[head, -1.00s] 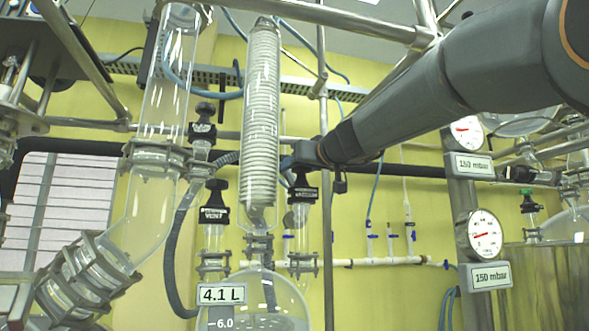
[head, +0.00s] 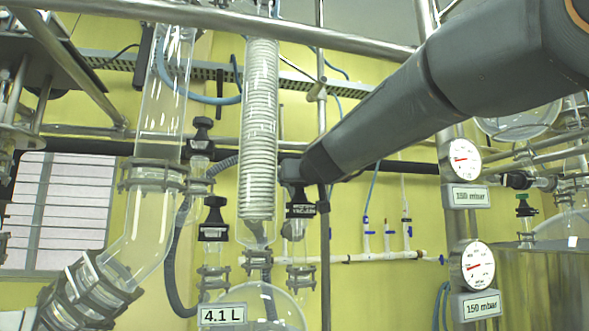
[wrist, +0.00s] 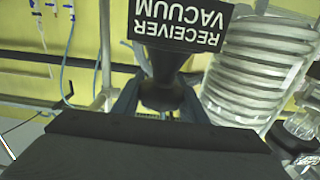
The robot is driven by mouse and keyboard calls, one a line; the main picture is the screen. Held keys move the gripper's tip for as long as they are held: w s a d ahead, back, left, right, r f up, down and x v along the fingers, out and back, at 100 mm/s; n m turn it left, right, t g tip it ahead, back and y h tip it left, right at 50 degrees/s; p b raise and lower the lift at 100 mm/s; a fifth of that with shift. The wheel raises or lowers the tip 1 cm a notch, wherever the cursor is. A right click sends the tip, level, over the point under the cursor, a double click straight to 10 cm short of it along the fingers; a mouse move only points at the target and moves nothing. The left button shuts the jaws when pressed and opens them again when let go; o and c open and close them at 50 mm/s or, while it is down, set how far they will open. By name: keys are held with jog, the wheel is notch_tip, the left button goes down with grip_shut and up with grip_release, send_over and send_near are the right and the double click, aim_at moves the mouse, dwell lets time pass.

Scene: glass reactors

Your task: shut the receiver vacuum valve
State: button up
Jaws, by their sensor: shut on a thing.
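The receiver vacuum valve has a black knob (wrist: 163,92) and a black label (wrist: 182,24) reading "RECEIVER VACUUM", upside down in the wrist view. In the head view its label (head: 300,210) sits on a glass stem just right of the coil condenser. My gripper (wrist: 162,104) is shut on the knob, with one finger on each side. In the head view my gripper (head: 296,172) is at the top of this valve, and the arm hides most of the knob. I cannot tell how far the knob is turned.
The coil condenser (head: 258,130) stands close left of my gripper. A similar black-topped valve (head: 213,230) is farther left. The receiver flask (head: 275,310) with a "4.1 L" tag is below. A metal rod (head: 325,250) runs close right. Two gauges (head: 472,266) stand at right.

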jog(key=shift+d+r+m+t+h+p, duration=0.2)
jog(key=shift+m+h+p, duration=0.6)
jog(key=shift+p, duration=2)
jog(key=shift+d+r+m+t+h+p, duration=0.15)
jog(key=shift+m+h+p, duration=0.65)
jog(key=shift+p, duration=2)
jog(key=shift+d+f+h+p, duration=0.1)
jog(key=shift+f+h+p, duration=0.1)
jog(key=shift+h+p, duration=1)
jog(key=shift+d+m+h, duration=0.3)
jog(key=shift+m+h, duration=0.5)
jog(key=shift+h, duration=0.2)
jog(key=o, duration=0.8)
jog(key=shift+f, duration=0.1)
jog(key=shift+s+a+b, duration=0.2)
jog(key=shift+s+b, duration=0.2)
jog(key=shift+s, duration=0.9)
jog(key=shift+s+a+b, duration=0.15)
jog(key=shift+s+b, duration=0.25)
jog(key=shift+s, duration=0.85)
jog(key=shift+s+a+b, duration=0.2)
jog(key=shift+s+b, duration=0.2)
jog(key=shift+s, duration=0.9)
